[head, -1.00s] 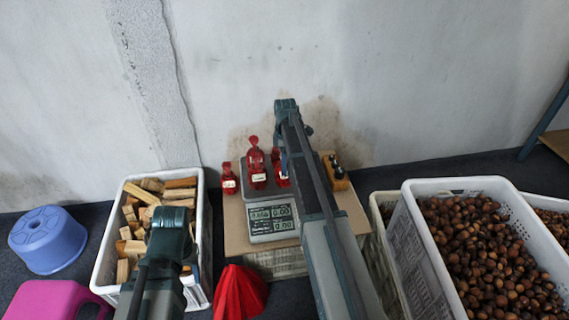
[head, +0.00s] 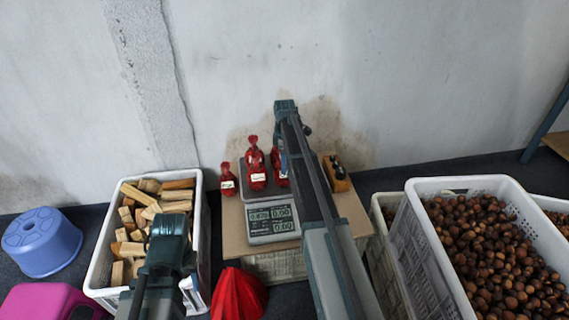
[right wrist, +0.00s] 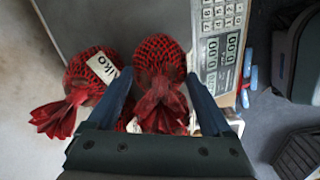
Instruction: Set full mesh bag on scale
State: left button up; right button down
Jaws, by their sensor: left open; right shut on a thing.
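A grey scale (head: 272,230) with a lit display stands on a board, partly hidden by my right arm. Red mesh bags with white labels stand by it: one bag (head: 228,181) at the left beside the scale, a taller bag (head: 256,172) on its plate, and another (head: 278,168) partly behind my arm. In the right wrist view, my right gripper (right wrist: 160,90) is shut on a full red mesh bag (right wrist: 158,60), over or on the plate; contact is unclear. A labelled bag (right wrist: 92,72) is close beside it. My left gripper (head: 170,228) is open and empty, in front of the wood crate.
A white crate of wood blocks (head: 105,262) stands left, a white crate of chestnuts (head: 428,262) right. A red cloth-like item (head: 238,294) lies in front of the board. A wooden block with dark knobs (head: 337,173) stands right of the scale. Blue and pink stools are far left.

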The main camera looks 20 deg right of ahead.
grip_release()
notch_tip(320, 180, up, 12)
jog(key=p, duration=1.2)
jog(key=shift+r, duration=0.1)
jog(key=s+a+r+m+p, duration=0.2)
jog(key=s+a+r+p, duration=0.5)
jog(key=s+a, duration=0.3)
jog(key=s+a+r+m+p, duration=0.3)
jog(key=s+a+r+p, duration=0.4)
jog(key=s+a, duration=0.3)
jog(key=s+a+r+m+h+p, duration=0.1)
jog(key=s+a+r+m+p, duration=0.2)
jog(key=s+a+r+p, duration=0.5)
jog(key=s+a, duration=0.3)
jog(key=s, duration=0.2)
jog(key=shift+s, duration=0.25)
